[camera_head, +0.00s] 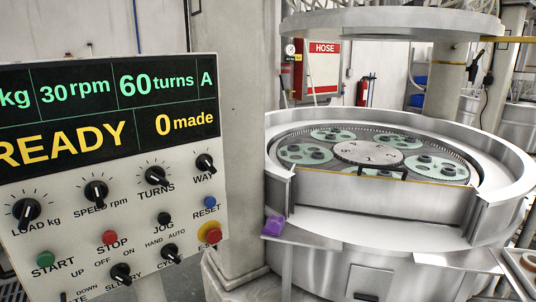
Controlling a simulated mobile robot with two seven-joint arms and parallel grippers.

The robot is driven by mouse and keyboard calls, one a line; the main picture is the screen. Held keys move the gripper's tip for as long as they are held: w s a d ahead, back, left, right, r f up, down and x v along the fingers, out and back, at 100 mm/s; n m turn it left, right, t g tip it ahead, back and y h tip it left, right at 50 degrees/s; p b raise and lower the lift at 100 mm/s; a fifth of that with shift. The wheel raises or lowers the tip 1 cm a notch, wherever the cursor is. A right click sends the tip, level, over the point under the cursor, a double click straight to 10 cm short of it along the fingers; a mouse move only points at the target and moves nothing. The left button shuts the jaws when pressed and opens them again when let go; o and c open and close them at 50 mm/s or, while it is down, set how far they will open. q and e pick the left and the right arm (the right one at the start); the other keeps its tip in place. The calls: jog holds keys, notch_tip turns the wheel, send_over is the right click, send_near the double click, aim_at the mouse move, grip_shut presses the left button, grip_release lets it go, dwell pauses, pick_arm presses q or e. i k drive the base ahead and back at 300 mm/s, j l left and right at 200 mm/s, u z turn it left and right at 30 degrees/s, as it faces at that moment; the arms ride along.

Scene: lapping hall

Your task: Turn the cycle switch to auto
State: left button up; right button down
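The cycle switch (169,253) is a small black knob low on the control panel (130,195), under the words HAND and AUTO. Its lower label shows only in part, and I cannot tell surely which way it points. The panel stands at the left, close to me. Its display (105,110) reads READY, 0 made, 60 turns A and 30 rpm. Neither of my grippers is in view.
The slurry switch (121,273) is left of the cycle switch, the black jog button (164,219) above it, and the red emergency stop (211,234) right of it. The lapping machine's rim (330,253) fills the right. A purple object (272,226) sits at its left edge.

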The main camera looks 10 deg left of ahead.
aim_at(169, 251)
jog(key=k+j+u, duration=0.2)
jog(key=j, duration=0.2)
jog(key=k+j+u, duration=0.1)
jog(key=j+u, duration=0.15)
jog(key=j, duration=0.15)
jog(key=k+j+u, duration=0.2)
jog(key=j, duration=0.2)
jog(key=j+u, duration=0.25)
jog(key=j, duration=0.2)
